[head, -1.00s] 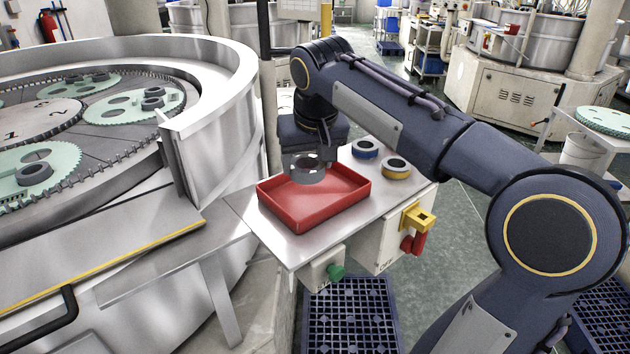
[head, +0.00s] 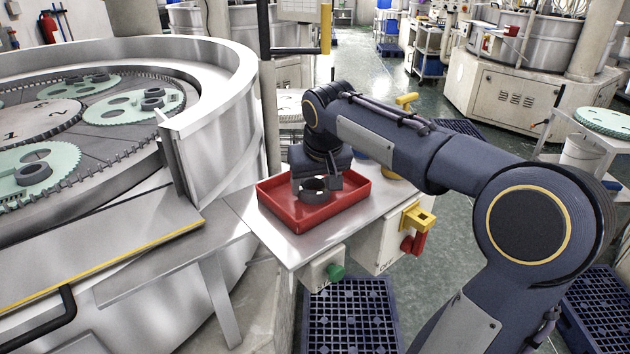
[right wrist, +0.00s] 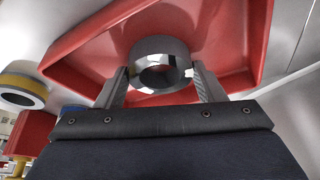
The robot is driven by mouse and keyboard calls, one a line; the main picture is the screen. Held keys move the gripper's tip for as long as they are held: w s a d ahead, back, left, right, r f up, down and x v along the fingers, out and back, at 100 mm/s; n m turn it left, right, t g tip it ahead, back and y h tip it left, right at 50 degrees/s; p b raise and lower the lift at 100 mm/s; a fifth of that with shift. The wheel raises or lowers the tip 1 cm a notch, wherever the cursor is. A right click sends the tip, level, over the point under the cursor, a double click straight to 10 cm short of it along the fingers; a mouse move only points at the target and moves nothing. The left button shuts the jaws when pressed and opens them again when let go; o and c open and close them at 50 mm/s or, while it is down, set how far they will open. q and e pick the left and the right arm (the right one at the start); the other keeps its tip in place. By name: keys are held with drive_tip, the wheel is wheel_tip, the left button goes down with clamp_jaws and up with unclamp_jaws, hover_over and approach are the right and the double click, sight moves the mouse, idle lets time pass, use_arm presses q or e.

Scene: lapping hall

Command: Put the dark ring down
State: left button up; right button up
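The dark ring (head: 316,192) is low inside the red tray (head: 298,222), near its middle. I cannot tell whether it touches the tray floor. My right gripper (head: 318,184) points down into the tray, one finger on each side of the ring. In the right wrist view the grey ring (right wrist: 160,64) lies between the two fingertips (right wrist: 160,72), which appear to press on its sides. The red tray also fills much of that view (right wrist: 90,55). My left gripper is not in view.
The tray stands on a steel side table (head: 240,205) with a control box (head: 392,243) on its front. A yellow-banded ring (right wrist: 22,84) lies outside the tray, mostly hidden by my arm in the head view. The lapping machine (head: 215,110) stands at left.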

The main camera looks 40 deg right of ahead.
drive_tip(key=o, duration=0.4)
drive_tip(key=shift+o, duration=0.2)
drive_tip(key=shift+r, duration=0.25)
drive_tip(key=p+v, duration=0.1)
drive_tip(key=v, duration=1)
drive_tip(key=shift+s+r, duration=0.2)
drive_tip(key=shift+r, duration=0.2)
